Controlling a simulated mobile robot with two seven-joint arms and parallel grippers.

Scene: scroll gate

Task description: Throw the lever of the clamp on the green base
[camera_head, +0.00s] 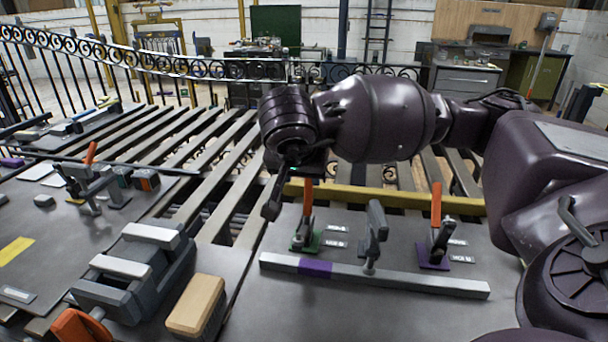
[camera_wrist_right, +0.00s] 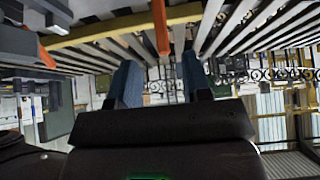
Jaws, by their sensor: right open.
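The green-base clamp (camera_head: 304,241) stands on the grey plate, with its orange lever (camera_head: 308,196) pointing up. My right gripper (camera_head: 272,195) hangs down just left of that lever in the head view, and seems close to it. In the right wrist view its two blue-grey fingers (camera_wrist_right: 162,82) are apart, with nothing held. An orange lever (camera_wrist_right: 160,28) shows in line with the gap between them; I cannot tell whether it lies inside the gap. A second clamp on a purple base (camera_head: 434,256) has an upright orange lever (camera_head: 436,204). My left gripper is not in view.
A light metal bar (camera_head: 400,279) with a purple section runs along the plate's front. A grey toggle post (camera_head: 374,232) stands between the clamps. A dark vise (camera_head: 135,275) and a wooden-topped block (camera_head: 196,304) stand left. A yellow rail (camera_head: 390,198) runs behind.

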